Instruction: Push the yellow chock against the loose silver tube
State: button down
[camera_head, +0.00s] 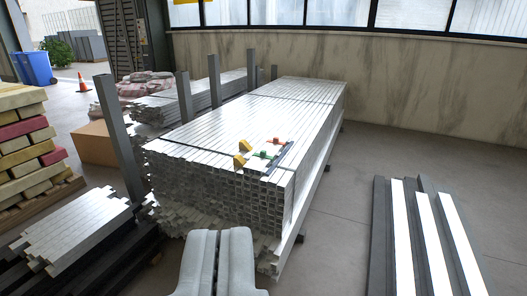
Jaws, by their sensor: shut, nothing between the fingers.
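My gripper (217,234) shows at the bottom middle with its two grey fingers together, empty. It is in front of a large strapped stack of silver tubes (250,110), apart from the small pieces on its top. Two small yellow pieces lie near the stack's front edge: a yellow block (245,146) and a lower yellow piece (239,160). I cannot tell which is the chock. A green piece (264,155) and a red piece (275,141) are just right of them. A loose silver tube cannot be told apart from the stack's tubes.
A dark bar (279,158) lies along the stack's right front edge. Grey upright posts (119,137) stand along its left side. Wood blocks (25,145) are at the left, and long dark and white bars (425,240) lie at the right. Floor is clear between stack and bars.

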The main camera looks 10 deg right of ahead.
aim_at(243, 144)
jog(key=i+j, duration=0.25)
jog(key=i, duration=0.3)
jog(key=i+j+z, duration=0.1)
jog(key=i+j, duration=0.15)
jog(key=i, duration=0.3)
jog(key=i+j, duration=0.3)
jog(key=i, duration=0.25)
jog(key=i+j+z, duration=0.1)
jog(key=i+j, duration=0.2)
jog(key=i, duration=0.25)
jog(key=i+j, duration=0.35)
jog(key=i, duration=0.2)
